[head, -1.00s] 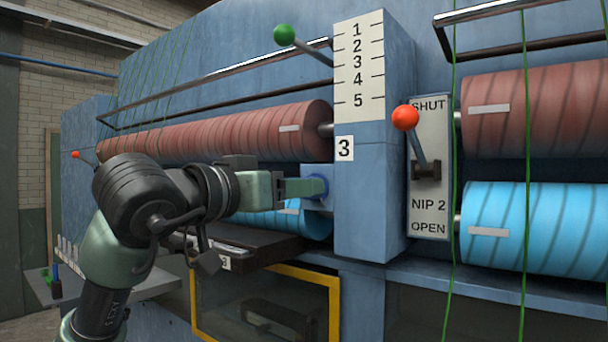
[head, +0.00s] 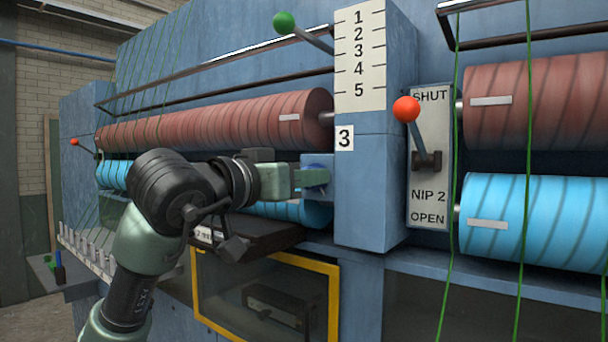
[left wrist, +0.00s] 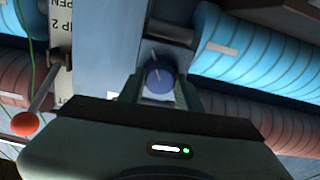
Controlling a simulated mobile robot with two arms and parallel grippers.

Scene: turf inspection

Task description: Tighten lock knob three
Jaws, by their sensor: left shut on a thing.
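Lock knob three is a round blue knob with a pale pointer line; it shows in the left wrist view (left wrist: 159,78). It sits on the blue block at the roller's end, below the white "3" label (head: 345,138). My left gripper (head: 312,178) reaches it from the left and is shut on it, with a finger on each side in the left wrist view (left wrist: 161,88). In the head view the fingers hide most of the knob. My right gripper is in neither view.
A brown roller (head: 220,120) lies above a blue roller (head: 112,175), behind my arm. The red-balled NIP 2 lever (head: 407,109) stands upright at right, near SHUT. A green-balled lever (head: 284,22) is above. A yellow-framed window (head: 336,310) is below.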

